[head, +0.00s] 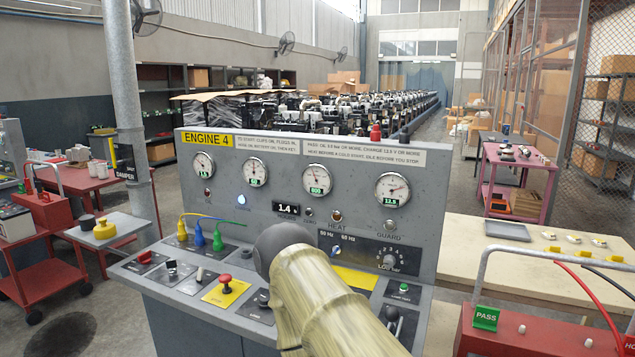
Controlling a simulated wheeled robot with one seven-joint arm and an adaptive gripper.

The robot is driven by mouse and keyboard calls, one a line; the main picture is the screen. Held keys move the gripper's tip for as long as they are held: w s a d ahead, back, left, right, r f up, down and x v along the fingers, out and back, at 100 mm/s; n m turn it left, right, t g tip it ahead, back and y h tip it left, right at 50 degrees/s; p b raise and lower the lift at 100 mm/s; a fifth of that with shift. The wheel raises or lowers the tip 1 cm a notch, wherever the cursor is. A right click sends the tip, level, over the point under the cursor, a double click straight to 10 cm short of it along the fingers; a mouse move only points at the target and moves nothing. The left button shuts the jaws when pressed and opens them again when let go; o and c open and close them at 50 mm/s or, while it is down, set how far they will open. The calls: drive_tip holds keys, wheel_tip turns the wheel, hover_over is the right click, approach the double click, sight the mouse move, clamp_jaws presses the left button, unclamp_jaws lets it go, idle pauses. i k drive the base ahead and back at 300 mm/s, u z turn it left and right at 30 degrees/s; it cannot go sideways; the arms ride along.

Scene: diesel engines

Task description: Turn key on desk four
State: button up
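Desk four is the grey console under the yellow "ENGINE 4" label (208,139). Its upright panel (330,160) carries several round gauges and a lit "1.4" display (286,209). On the sloping top are a black switch (172,270), a small metal-stemmed control (198,275), a red knob on a yellow plate (225,283) and a dark knob (263,297). I cannot tell which of these is the key. My arm, pale yellow with a dark rounded end, reaches over the middle of the desk and hides part of it. My gripper is not visible.
A grey post (128,110) stands left of the desk. Red carts (40,210) are at far left. A pale wooden table (560,245) is at right, with a red box bearing a green "PASS" sign (486,318) in front. Engines (320,115) fill the back.

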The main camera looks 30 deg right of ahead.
sight(172, 264)
drive_tip(key=u, duration=0.6)
drive_tip(key=i, duration=1.45)
drive_tip(key=z, duration=0.6)
